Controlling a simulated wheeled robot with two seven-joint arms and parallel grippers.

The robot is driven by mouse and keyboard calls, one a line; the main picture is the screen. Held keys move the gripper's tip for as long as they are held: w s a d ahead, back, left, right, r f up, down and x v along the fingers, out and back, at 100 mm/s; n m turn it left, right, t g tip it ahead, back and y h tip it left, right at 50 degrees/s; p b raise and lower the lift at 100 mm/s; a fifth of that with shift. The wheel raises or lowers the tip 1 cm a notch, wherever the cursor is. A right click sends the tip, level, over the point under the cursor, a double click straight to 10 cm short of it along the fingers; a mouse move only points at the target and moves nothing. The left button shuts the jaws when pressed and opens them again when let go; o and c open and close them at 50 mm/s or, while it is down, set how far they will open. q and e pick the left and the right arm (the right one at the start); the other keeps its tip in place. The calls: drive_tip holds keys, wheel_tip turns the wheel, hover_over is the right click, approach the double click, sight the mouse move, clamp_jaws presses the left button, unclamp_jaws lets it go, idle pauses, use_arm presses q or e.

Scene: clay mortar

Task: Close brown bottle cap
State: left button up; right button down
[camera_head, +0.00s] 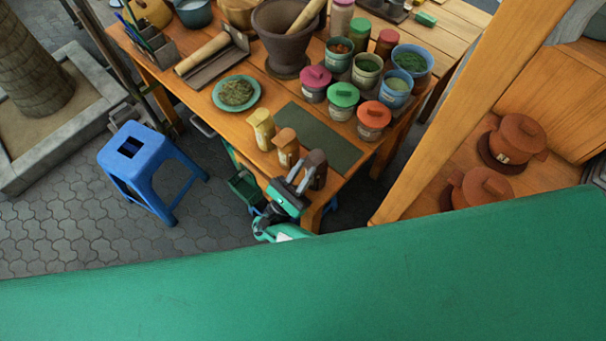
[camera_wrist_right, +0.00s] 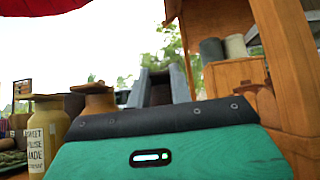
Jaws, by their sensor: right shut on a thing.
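The brown bottle (camera_head: 319,172), with a dark brown cap, stands upright near the front corner of the wooden table, at the end of a row of three. My right gripper (camera_head: 302,180) reaches in from below and is shut on the brown bottle at its upper part. In the right wrist view, a dark brown piece (camera_wrist_right: 159,92) shows between the grey fingers. Whether the cap is fully closed cannot be told. My left gripper is not in view.
An orange-capped bottle (camera_head: 287,148) and a yellow bottle (camera_head: 263,130) stand close beside, left of the brown one. A dark green mat (camera_head: 325,135) lies behind them. Several lidded jars and cups stand farther back. A blue stool (camera_head: 135,150) is on the floor left.

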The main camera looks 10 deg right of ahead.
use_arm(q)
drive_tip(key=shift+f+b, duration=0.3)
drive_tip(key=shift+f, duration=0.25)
use_arm(e)
drive_tip(key=shift+f, duration=0.2)
drive_tip(key=c, duration=1.2)
unclamp_jaws()
drive_tip(key=shift+c, duration=0.2)
